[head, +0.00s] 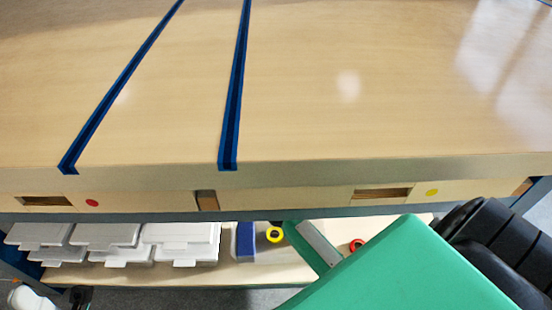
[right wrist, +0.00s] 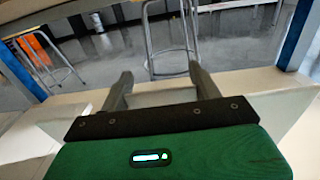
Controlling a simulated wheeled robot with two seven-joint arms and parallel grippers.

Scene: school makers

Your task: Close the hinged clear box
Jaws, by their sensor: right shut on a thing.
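In the head view the green housing of my right gripper (head: 305,228) covers the lower right, with a grey finger over the lower shelf's front. No whole clear box or hinge can be made out there. My left gripper is not clearly visible.
A wooden workbench (head: 310,80) with two blue strips (head: 235,90) fills the head view; its top is clear. A stool (right wrist: 172,45) stands beyond the gripper.

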